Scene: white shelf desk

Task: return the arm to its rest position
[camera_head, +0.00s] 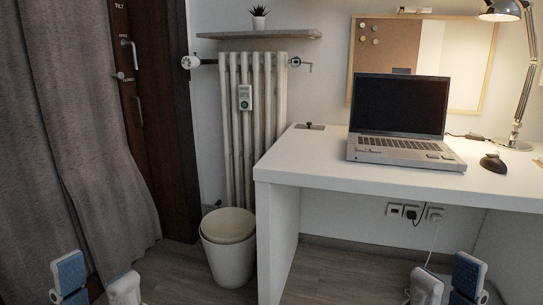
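My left gripper (97,282) is at the bottom left, in front of the grey curtain and the floor. Its two blue-and-white fingers stand apart with nothing between them. My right gripper (448,281) is at the bottom right, in front of and below the white desk (400,184). Its two fingers are also apart and empty. Only the finger ends show at the lower edge of the view; most of both arms is out of view.
An open laptop (402,110), a black mouse (493,163) and a lamp (524,90) stand on the desk. A white bin (230,260) is beside the desk's left panel, below the radiator (264,130). A curtain (75,120) hangs at left. Floor shows under the desk.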

